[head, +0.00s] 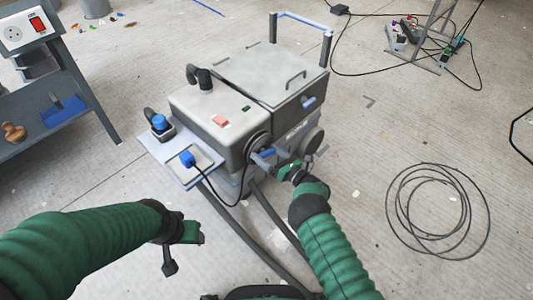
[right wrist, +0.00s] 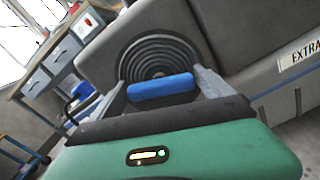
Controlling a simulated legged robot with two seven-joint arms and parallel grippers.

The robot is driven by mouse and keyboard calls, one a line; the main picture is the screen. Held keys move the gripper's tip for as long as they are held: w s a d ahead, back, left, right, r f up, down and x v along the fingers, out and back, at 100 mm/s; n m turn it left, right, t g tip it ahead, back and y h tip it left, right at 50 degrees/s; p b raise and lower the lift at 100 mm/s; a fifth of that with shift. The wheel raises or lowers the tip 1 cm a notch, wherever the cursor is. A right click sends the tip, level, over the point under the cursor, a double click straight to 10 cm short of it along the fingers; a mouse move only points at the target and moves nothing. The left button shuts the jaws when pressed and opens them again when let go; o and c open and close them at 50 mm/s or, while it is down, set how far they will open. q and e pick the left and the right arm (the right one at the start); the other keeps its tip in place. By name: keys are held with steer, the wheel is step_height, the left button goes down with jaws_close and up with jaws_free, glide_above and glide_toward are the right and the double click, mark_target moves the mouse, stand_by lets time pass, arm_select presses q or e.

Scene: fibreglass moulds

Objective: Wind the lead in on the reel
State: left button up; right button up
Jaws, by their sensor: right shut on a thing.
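The grey extractor (head: 215,108) stands on the floor in the middle of the head view. The round reel (head: 259,143) is on its front side; its ringed face fills the middle of the right wrist view (right wrist: 157,52). My right gripper (head: 270,158) is shut on the blue crank handle (right wrist: 160,88), which lies between its fingers before the reel. The black lead (head: 240,196) hangs in a loop from the blue plug (head: 187,158) towards the reel. My left gripper (head: 187,234) is low over the floor, apart from the extractor; its fingers do not show clearly.
A loose black cable coil (head: 438,211) lies on the floor at right. Two dark hoses (head: 240,232) run from the extractor towards me. A workbench (head: 60,110) stands at left. A stand with cables (head: 425,45) is at the back right.

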steer(key=shift+s+f+n, duration=0.1)
steer(key=shift+f+n, duration=0.15)
steer(key=shift+n, duration=0.8)
steer(key=shift+s+f+n, duration=0.1)
steer(key=shift+f+n, duration=0.1)
steer(key=shift+n, duration=0.85)
steer(key=o, duration=1.8)
steer(key=shift+d, duration=0.1)
steer(key=shift+w+r, duration=0.1)
steer(key=shift+r, duration=0.05)
steer(key=shift+s+d+r+p, duration=0.15)
steer(key=shift+s+d+p, duration=0.15)
steer(key=p+v, duration=0.7)
steer(key=v, duration=0.9)
